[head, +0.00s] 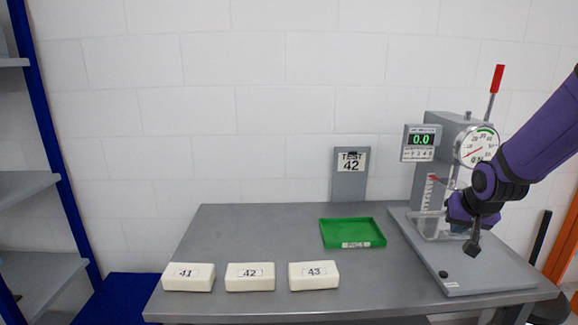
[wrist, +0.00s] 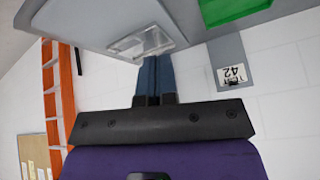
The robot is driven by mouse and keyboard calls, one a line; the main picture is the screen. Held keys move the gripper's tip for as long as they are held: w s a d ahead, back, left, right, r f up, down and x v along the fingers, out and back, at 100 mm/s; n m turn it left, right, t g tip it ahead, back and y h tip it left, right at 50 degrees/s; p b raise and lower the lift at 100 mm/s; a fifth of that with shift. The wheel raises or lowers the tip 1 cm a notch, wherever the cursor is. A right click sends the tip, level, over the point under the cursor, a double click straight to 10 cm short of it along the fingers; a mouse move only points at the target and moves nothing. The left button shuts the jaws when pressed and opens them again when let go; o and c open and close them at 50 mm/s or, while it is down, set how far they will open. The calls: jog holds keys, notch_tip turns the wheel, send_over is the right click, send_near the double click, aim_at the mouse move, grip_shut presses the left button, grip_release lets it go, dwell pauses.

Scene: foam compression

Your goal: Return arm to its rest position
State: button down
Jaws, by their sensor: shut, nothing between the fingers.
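My purple arm comes in from the right in the head view, and my gripper (head: 471,248) points down in front of the press, above its base plate. In the wrist view my gripper (wrist: 152,60) shows two dark blue fingers together, with nothing between them. The grey press (head: 450,135) has a red-tipped lever, a round dial and a display reading 0.0. A clear plastic part (wrist: 140,42) of the press shows just beyond the fingertips in the wrist view; I cannot tell whether they touch.
White foam blocks 41 (head: 188,278), 42 (head: 250,277) and 43 (head: 314,275) lie along the front of the grey table (head: 240,228). An empty green tray (head: 352,233) sits mid-table, before a "TEST 42" sign (head: 350,175). An orange ladder (wrist: 60,95) stands beyond the table.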

jog(key=s+a+r+n, duration=0.1)
jog(key=s+a+r, duration=0.2)
jog(key=s, duration=0.6)
jog(key=s+a+r+n, duration=0.1)
jog(key=s+a+r, duration=0.2)
jog(key=s+r, duration=0.4)
jog(key=s+a+r+n+g, duration=0.1)
jog(key=s+a+r, duration=0.2)
jog(key=s+r, duration=0.3)
jog(key=s, duration=0.4)
jog(key=shift+s+a+y, duration=0.2)
jog(key=shift+s+y, duration=0.15)
jog(key=shift+y, duration=0.05)
